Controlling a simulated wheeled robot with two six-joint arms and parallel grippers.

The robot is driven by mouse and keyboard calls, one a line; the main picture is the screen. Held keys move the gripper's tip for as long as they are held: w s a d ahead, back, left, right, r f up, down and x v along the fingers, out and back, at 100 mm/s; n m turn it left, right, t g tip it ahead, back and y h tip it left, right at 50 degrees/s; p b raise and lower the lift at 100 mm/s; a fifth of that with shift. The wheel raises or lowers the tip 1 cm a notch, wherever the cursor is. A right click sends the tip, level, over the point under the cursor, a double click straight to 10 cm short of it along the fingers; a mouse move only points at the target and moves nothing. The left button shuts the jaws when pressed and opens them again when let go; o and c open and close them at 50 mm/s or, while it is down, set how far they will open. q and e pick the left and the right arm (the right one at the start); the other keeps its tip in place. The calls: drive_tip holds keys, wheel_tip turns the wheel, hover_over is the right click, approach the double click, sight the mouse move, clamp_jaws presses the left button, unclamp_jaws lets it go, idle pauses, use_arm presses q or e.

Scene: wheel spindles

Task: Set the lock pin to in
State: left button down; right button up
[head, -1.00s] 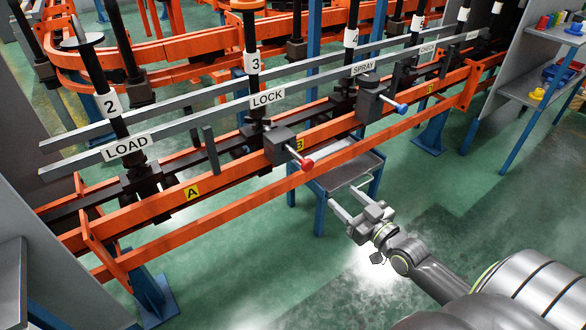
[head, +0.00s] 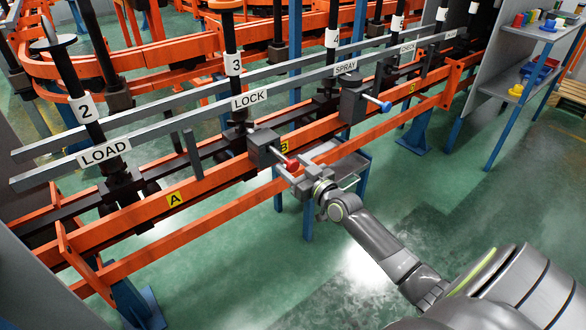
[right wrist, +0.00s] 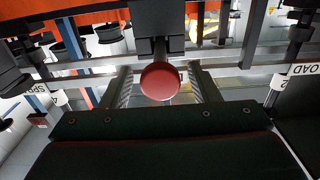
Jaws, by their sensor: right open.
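The lock pin shows as a red round knob (head: 291,165) on a short rod that sticks out of a grey box (head: 262,148) on the orange rail, below the LOCK sign (head: 250,99). In the right wrist view the red knob (right wrist: 160,80) faces the camera, in the middle between the two fingers. My right gripper (head: 285,170) is open at the knob, one finger on each side. Gaps show between knob and fingers in the wrist view; I see no grip on it. My left gripper is not in view.
A second grey box with a blue knob (head: 385,106) sits further right along the rail, under the SPRAY sign (head: 345,67). A lower orange bar (head: 190,223) runs in front. A small grey table (head: 345,165) stands behind my right gripper. The green floor at the front is clear.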

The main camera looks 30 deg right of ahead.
sight(286, 158)
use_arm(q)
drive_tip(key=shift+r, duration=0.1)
use_arm(e)
drive_tip(key=shift+w, duration=0.2)
